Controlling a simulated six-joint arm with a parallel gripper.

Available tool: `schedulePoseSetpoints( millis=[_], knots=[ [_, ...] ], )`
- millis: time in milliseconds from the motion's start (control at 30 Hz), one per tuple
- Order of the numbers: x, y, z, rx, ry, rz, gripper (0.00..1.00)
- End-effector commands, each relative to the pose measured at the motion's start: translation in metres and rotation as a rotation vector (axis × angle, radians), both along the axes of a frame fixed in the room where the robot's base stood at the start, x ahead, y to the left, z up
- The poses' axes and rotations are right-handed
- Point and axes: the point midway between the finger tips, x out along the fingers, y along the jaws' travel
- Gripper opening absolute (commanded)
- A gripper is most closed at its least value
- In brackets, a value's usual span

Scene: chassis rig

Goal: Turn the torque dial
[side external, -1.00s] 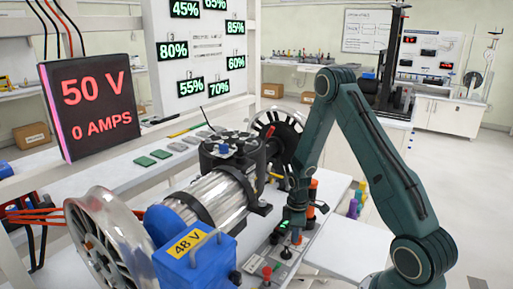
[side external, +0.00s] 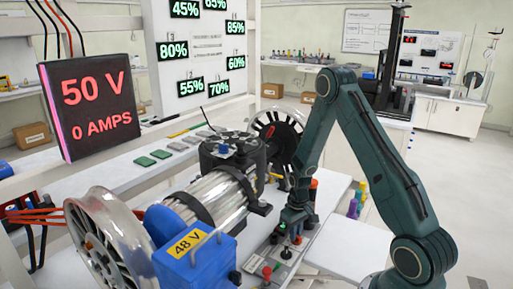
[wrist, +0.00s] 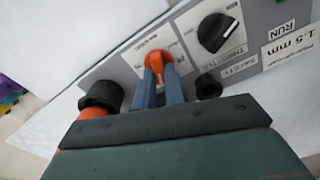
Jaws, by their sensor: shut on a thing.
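In the wrist view my gripper (wrist: 160,72) is shut on an orange knob (wrist: 155,59) on the grey control panel (wrist: 262,17). Its two blue-grey fingers sit on either side of the knob. The white label behind the knob is too small and upside down to read, so I cannot confirm from it that this is the torque dial. A black dial with a white pointer line (wrist: 219,33) is just right of it, apart from the fingers. In the side view my gripper (side external: 292,226) reaches down to the panel, and its fingers hide the knob.
Black round caps (wrist: 101,95) and (wrist: 208,87) flank the fingers closely. In the side view a blue box marked 48 V (side external: 195,262), a silver motor (side external: 218,195) and a spoked wheel (side external: 96,232) stand left of the panel. The display (side external: 92,108) reads 50 V, 0 AMPS.

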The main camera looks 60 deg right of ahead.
Motion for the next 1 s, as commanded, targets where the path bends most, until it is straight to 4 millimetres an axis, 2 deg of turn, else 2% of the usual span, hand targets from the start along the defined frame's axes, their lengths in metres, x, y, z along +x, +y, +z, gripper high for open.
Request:
schedulePoseSetpoints(
  millis=[200,600,633,733,1000],
  knots=[
    [0.0001,-0.0008,0.0011,0.0,-0.001,-0.057,0.0],
    [0.0001,-0.0008,0.0011,-0.001,-0.001,-0.066,0.0],
    [0.0002,-0.0008,0.0011,-0.001,-0.001,-0.066,0.14],
    [0.0001,-0.0008,0.0009,-0.001,-0.001,-0.065,0.33],
    [0.0,-0.0005,0.0005,0.0,-0.001,-0.065,0.34]
  ],
)
